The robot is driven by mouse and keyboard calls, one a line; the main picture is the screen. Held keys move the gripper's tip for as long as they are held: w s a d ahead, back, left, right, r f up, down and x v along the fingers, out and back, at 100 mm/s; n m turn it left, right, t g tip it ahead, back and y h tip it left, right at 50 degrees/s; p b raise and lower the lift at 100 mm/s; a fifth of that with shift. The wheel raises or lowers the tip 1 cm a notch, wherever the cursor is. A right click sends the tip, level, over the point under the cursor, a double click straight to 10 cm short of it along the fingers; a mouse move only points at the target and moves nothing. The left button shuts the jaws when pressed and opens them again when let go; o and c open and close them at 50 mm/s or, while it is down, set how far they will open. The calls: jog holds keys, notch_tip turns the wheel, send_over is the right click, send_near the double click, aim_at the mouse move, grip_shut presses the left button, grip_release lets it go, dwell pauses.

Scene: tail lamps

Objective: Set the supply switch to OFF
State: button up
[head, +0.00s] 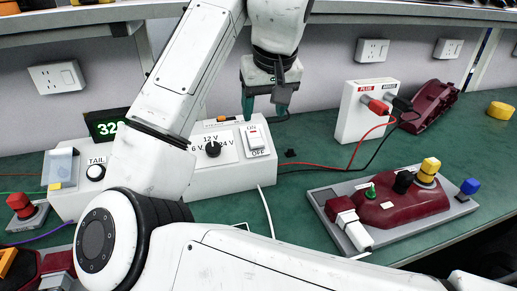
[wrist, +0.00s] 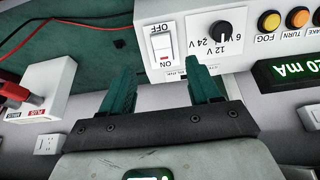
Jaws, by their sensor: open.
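The supply switch (head: 255,139) is a white rocker on the sloped face of a white supply box (head: 228,177), with ON printed at its upper end and OFF at its lower end. In the wrist view the switch (wrist: 162,46) appears upside down, with a small red mark near its ON end. I cannot tell for sure which end is pressed in. My gripper (head: 264,108) is open and empty, above and behind the switch. In the wrist view its teal fingers (wrist: 161,68) point towards the box, apart from the switch.
A black rotary knob (head: 212,149) sits left of the switch. A white socket box (head: 364,112) with red and black plugs stands to the right, its leads crossing the green bench. A dark red tail lamp (head: 400,207) lies on a grey tray at the front right.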

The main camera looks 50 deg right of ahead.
aim_at(258, 144)
jog(key=b+x, duration=0.3)
jog(key=x, duration=0.7)
jog(key=shift+w+f+b, duration=0.1)
jog(key=shift+f+b, duration=0.2)
jog(key=shift+f, duration=0.1)
